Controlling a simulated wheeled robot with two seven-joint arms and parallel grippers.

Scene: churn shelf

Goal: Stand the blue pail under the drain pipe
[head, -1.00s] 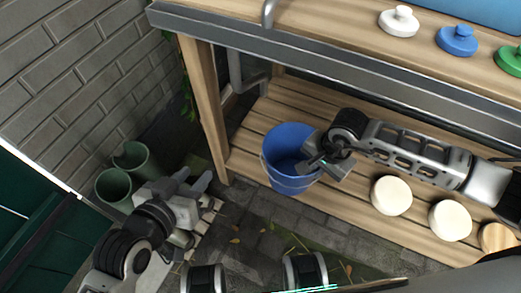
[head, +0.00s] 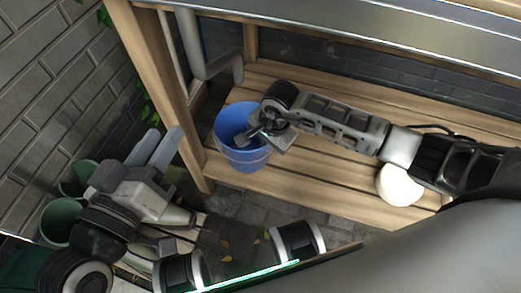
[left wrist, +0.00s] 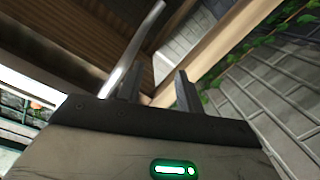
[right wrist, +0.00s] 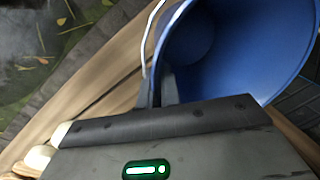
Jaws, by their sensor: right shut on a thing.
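The blue pail (head: 247,160) is at the left front of the lower wooden shelf, close to the left post. Whether its base touches the boards is unclear. The grey drain pipe (head: 192,45) comes down and bends; its elbow end (head: 238,72) is behind the pail in the head view. My right gripper (head: 257,137) is shut on the pail's rim. In the right wrist view (right wrist: 160,92) its fingers pinch the wall of the pail (right wrist: 225,50). My left gripper (head: 157,147) is open and empty, left of the post; its spread fingers show in the left wrist view (left wrist: 158,92).
The wooden post (head: 160,85) stands between my left gripper and the pail. A cream round object (head: 398,186) is on the shelf under my right arm. Green pots (head: 62,220) stand by the brick wall (head: 45,90). The shelf boards behind the pail are clear.

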